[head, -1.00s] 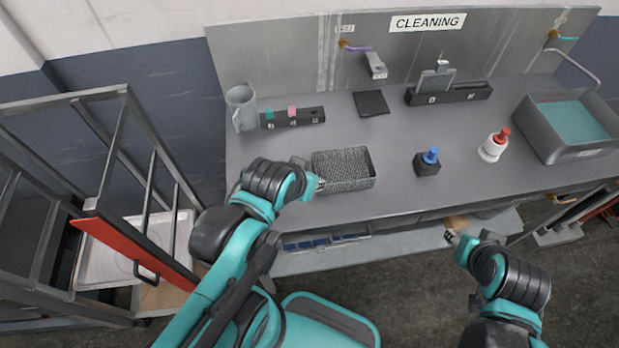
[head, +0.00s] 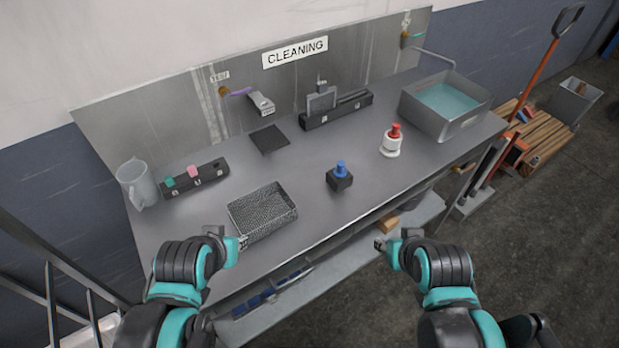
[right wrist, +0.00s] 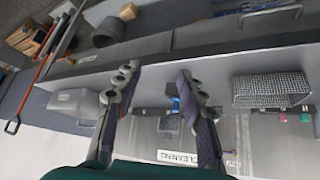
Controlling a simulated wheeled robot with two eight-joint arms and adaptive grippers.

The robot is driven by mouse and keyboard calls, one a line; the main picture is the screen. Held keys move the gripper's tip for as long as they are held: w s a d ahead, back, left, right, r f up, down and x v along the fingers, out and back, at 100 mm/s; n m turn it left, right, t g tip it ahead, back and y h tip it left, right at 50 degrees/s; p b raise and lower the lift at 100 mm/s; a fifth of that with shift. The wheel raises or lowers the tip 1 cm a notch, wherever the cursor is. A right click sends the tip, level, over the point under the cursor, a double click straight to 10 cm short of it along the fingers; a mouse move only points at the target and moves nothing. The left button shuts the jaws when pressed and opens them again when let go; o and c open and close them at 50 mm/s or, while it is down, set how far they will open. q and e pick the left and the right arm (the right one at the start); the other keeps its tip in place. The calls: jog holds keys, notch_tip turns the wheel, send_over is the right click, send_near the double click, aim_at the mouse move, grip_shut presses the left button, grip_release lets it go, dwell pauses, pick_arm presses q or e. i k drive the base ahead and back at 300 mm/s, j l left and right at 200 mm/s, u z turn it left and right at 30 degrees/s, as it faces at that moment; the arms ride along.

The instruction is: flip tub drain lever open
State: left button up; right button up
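The steel tub (head: 425,117) holding teal water stands at the far right end of the bench; it also shows in the right wrist view (right wrist: 75,101), inverted. I cannot make out a drain lever on it. My right gripper (head: 381,244) is in front of the bench, clear of the tub. In the right wrist view (right wrist: 157,76) its fingers are apart and empty. My left gripper (head: 241,243) is at the mesh basket's near left corner; its finger state is unclear.
The mesh basket (head: 262,210) sits on the bench (head: 310,210) near its front edge. A blue-topped block (head: 340,178) and a red-topped white bottle (head: 392,143) stand between it and the tub. A wooden pallet (head: 545,140) and a shovel (head: 545,65) are right of the bench.

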aim_at(468, 168)
jog(key=i+l+z, duration=0.2)
jog(key=i+l, duration=0.55)
